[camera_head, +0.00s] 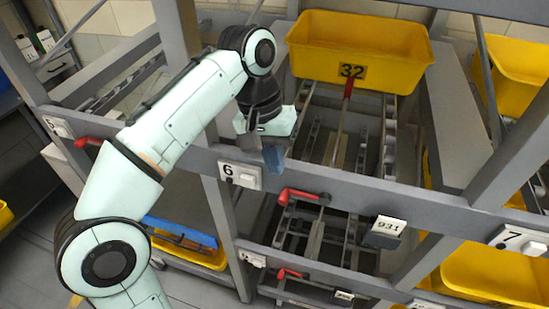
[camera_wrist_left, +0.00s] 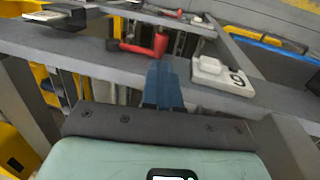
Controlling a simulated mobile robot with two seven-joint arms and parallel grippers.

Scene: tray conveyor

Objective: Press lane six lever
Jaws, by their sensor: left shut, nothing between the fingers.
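The lane six sign (camera_head: 240,175), white with a black 6, is on the grey front beam. A red lever (camera_head: 303,196) sits just to its right. My left gripper (camera_head: 273,158) is shut and empty, with its blue fingertips at the beam between the sign and the lever. In the left wrist view the shut fingers (camera_wrist_left: 163,88) point at the beam, close to the red lever (camera_wrist_left: 145,46). The sign (camera_wrist_left: 222,77) shows upside down to the right of them. I cannot tell whether the fingertips touch the lever. My right gripper is not in view.
A yellow bin (camera_head: 360,50) marked 32 stands on the lane rails behind the beam, with a red-topped rod (camera_head: 348,88) in front. A 931 display (camera_head: 384,232) is on the beam. Other red levers are at left (camera_head: 88,142) and on the lower level (camera_head: 290,273).

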